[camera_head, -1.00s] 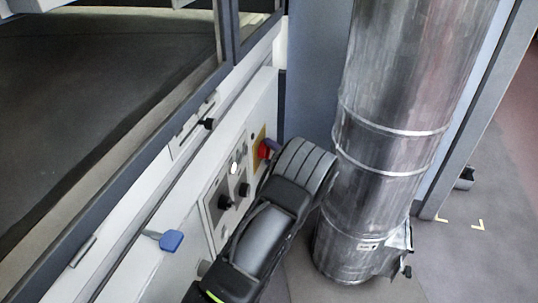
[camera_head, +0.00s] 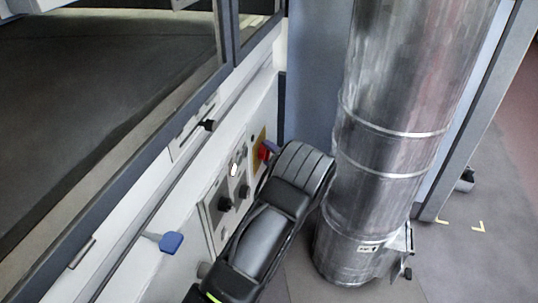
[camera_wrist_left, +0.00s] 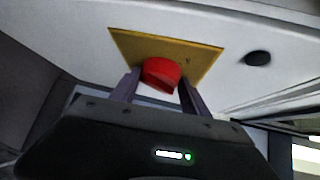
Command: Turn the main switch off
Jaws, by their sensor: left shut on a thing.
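The main switch is a red knob (camera_wrist_left: 161,74) on a yellow plate (camera_wrist_left: 205,57), set in a white panel. In the left wrist view my left gripper (camera_wrist_left: 160,88) has one finger on each side of the red knob and is shut on it. The knob looks tilted in that view. In the head view the red switch (camera_head: 263,152) shows small at the far end of the panel, with the yellow plate partly behind it. My left arm and gripper hide part of it. My right gripper is in neither view.
A control panel (camera_head: 218,207) with black knobs and a lit white button lies on the near side of the switch. A blue handle (camera_head: 171,242) sticks out nearer still. A large metal duct (camera_head: 385,130) stands close to the right of my left arm.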

